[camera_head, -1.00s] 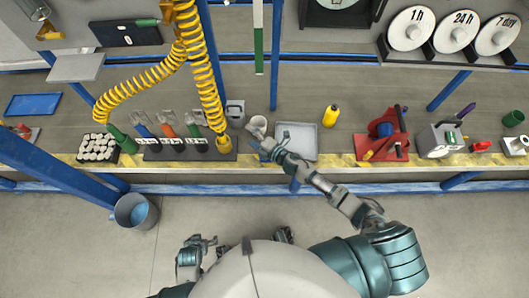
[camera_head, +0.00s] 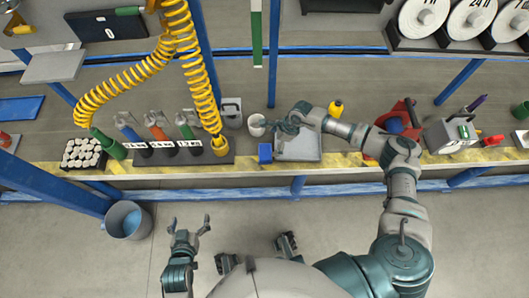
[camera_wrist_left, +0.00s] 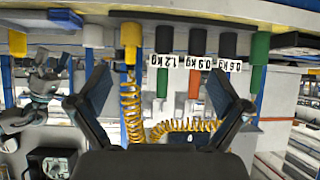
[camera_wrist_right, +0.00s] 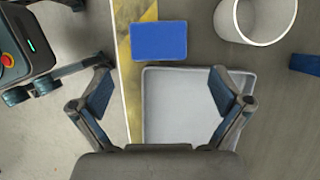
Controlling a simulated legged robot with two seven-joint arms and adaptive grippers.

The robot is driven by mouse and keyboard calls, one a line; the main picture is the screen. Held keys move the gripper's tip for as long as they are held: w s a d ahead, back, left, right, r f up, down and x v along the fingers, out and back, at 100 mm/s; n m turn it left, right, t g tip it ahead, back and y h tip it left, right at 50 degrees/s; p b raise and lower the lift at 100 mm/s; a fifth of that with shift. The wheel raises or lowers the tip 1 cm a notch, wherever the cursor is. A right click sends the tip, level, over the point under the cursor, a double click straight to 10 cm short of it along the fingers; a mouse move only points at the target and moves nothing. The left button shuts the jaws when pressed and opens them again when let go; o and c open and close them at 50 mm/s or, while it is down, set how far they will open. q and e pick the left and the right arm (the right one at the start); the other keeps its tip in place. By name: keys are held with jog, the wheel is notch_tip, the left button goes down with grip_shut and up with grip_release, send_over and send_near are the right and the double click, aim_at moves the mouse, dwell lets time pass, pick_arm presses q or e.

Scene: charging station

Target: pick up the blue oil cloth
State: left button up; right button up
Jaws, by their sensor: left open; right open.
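The blue oil cloth (camera_head: 265,153) looks like a small flat blue rectangle at the bench's front edge, left of a grey tray. In the right wrist view the cloth (camera_wrist_right: 159,41) lies partly over the yellow-black edge strip, beyond the tray. My right gripper (camera_head: 284,124) is open and empty above the tray; in its wrist view the gripper (camera_wrist_right: 160,73) has its fingers spread, with the cloth ahead between their lines, not touched. My left gripper (camera_head: 188,225) is open and empty in front of the bench; its fingers (camera_wrist_left: 158,80) are apart.
The grey tray (camera_head: 306,147) lies under my right gripper. A white cup (camera_head: 256,125) stands close behind the cloth. Coloured-handled tools (camera_head: 158,134) and a yellow coiled hose (camera_head: 130,82) are to the left. A yellow bottle (camera_head: 336,108) and red tool board (camera_head: 398,124) are to the right.

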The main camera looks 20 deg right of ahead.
aim_at(266, 151)
jog(key=b+x, duration=0.1)
jog(key=x, duration=0.3)
jog(key=shift+a+f, duration=0.15)
jog(key=shift+f, duration=0.15)
jog(key=b+x, duration=0.1)
jog(key=x, duration=0.3)
jog(key=shift+s+f, duration=0.1)
jog(key=shift+f, duration=0.15)
jog(key=shift+a+f+b, duration=0.15)
jog(key=shift+f+b, duration=0.15)
pick_arm(q)
jog(key=w+d+r+t+h, duration=0.1)
jog(key=w+d+r+t, duration=0.1)
jog(key=w+r+t, duration=0.2)
notch_tip(266, 151, up, 3)
jog(key=shift+d+r+t+h, duration=0.15)
jog(key=shift+t+h, duration=0.15)
jog(key=shift+t, duration=0.6)
pick_arm(e)
jog(key=shift+r, duration=0.1)
pick_arm(q)
jog(key=shift+w+f, duration=0.2)
pick_arm(e)
jog(key=c, duration=0.9)
